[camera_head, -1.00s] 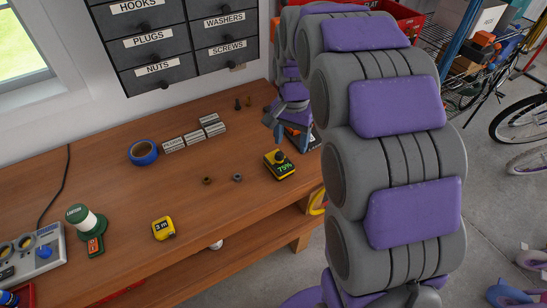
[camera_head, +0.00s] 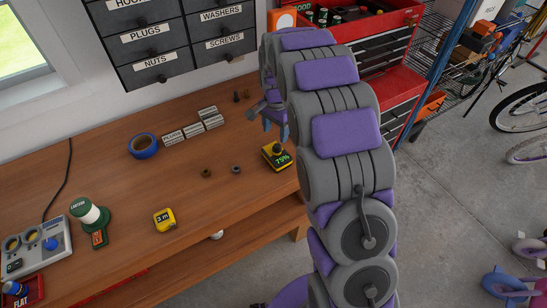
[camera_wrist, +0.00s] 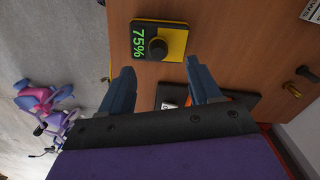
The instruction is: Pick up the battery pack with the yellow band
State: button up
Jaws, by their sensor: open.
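A black and yellow block (camera_head: 276,156) with a green "75%" display and a dark round knob on top sits near the right end of the workbench (camera_head: 120,205); I take it as the battery pack with the yellow band. It also shows at the top of the wrist view (camera_wrist: 175,42). My gripper (camera_head: 271,118) is open and empty. In the wrist view its two fingers (camera_wrist: 158,70) point toward the block, which lies beyond the tips and apart from them. A flat black thing with orange and a white label (camera_wrist: 235,97) lies partly hidden behind the fingers.
Two small nuts (camera_head: 236,169), a blue tape roll (camera_head: 142,146), several small labelled boxes (camera_head: 172,137) and a yellow tape measure (camera_head: 164,220) lie on the bench. Drawers (camera_head: 155,40) hang above. A red tool chest (camera_head: 405,95) stands behind my arm. The bench edge is close to the block.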

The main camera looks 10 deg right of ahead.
aim_at(278, 145)
jog(key=d+f, duration=0.2)
jog(key=f, duration=0.1)
jog(key=a+f+b, duration=0.1)
jog(key=a+f, duration=0.1)
jog(key=f, duration=0.1)
jog(key=shift+a, duration=0.4)
jog(key=shift+d+f, duration=0.3)
jog(key=shift+f, duration=0.35)
jog(key=shift+d+f, duration=0.25)
jog(key=shift+f, duration=0.35)
jog(key=shift+d, duration=0.55)
jog(key=shift+c, duration=0.6)
jog(key=shift+a, duration=0.95)
jog(key=c, duration=0.6)
jog(key=shift+d, duration=0.2)
jog(key=c, duration=0.3)
jog(key=shift+d, duration=0.55)
grip_shut()
